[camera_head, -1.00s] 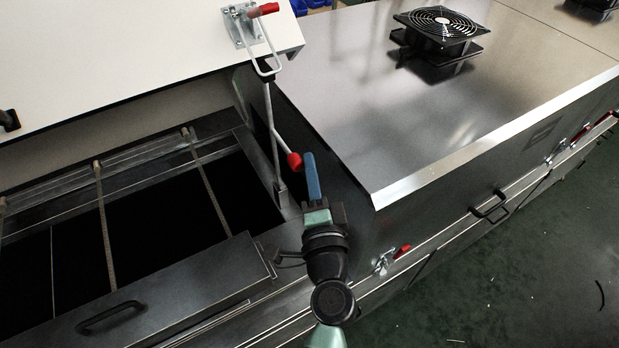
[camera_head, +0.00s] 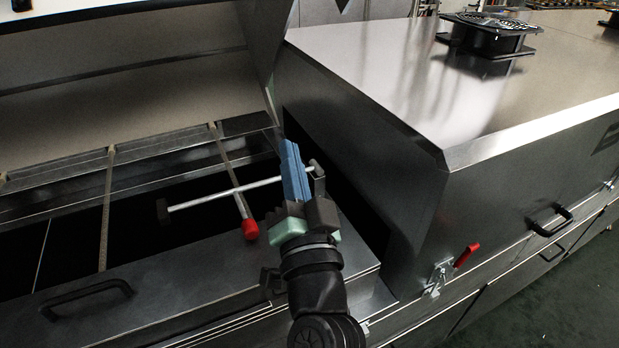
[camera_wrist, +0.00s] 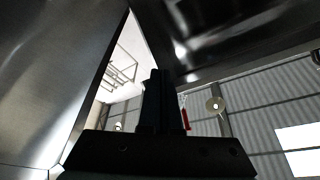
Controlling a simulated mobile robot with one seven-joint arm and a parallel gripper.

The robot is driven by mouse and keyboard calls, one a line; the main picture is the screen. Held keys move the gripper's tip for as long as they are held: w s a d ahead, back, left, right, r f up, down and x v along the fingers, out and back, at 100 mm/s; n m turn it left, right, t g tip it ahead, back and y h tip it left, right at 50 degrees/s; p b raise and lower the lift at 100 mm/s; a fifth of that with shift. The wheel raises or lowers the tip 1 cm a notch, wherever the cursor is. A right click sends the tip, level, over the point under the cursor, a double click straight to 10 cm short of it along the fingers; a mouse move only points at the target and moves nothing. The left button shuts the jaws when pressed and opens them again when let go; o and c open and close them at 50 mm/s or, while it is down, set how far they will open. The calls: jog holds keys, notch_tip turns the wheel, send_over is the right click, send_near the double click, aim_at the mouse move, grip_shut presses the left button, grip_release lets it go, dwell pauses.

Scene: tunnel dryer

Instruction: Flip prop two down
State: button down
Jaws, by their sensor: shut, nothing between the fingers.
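The prop, a pale rod (camera_head: 215,194) with a black end, lies low and nearly flat across the dark opening in the head view. Its right end meets a small bracket (camera_head: 319,182), and a red knob (camera_head: 250,228) sits on a short side arm. My gripper (camera_head: 287,146) points up with its blue fingers shut and empty. It overlaps the rod near the bracket end in the picture; I cannot tell whether they touch. The lid (camera_head: 130,90) stands raised at the back left. The wrist view shows my dark gripper (camera_wrist: 158,75) between metal panels.
A steel housing (camera_head: 390,170) with a fan (camera_head: 487,38) on top stands close to the right of my gripper. A red latch (camera_head: 466,256) and a black handle (camera_head: 551,220) stick out of its front. Another black handle (camera_head: 88,296) is at the lower left. Green floor is clear at right.

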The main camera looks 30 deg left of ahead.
jog(key=s+a+f+n+y+b, duration=0.1)
jog(key=f+n+b, duration=0.1)
jog(key=b, duration=0.3)
jog(key=s+a+f+n+g+y+b, duration=0.1)
jog(key=s+f+n+b, duration=0.1)
jog(key=b, duration=0.4)
jog(key=s+a+f+n+y+b, duration=0.1)
jog(key=f+n+b, duration=0.2)
jog(key=n+b, duration=0.1)
jog(key=shift+s+a+f+g+b, duration=0.2)
jog(key=shift+f+g+b, duration=0.2)
jog(key=shift+b, duration=0.45)
jog(key=f+n+b, duration=0.1)
jog(key=b, duration=0.1)
jog(key=f+n+g+y+b, duration=0.1)
jog(key=b, duration=0.1)
jog(key=s+f+n+b, duration=0.1)
jog(key=b, duration=0.2)
jog(key=shift+a+n+g+y, duration=0.3)
jog(key=shift+n, duration=0.1)
jog(key=shift+r, duration=0.1)
jog(key=r+p, duration=0.3)
jog(key=r, duration=0.1)
jog(key=shift+s+a+p, duration=0.15)
jog(key=shift+a+p, duration=0.1)
jog(key=shift+p, duration=0.05)
jog(key=b+v, duration=0.2)
jog(key=v, duration=0.8)
jog(key=shift+d, duration=0.25)
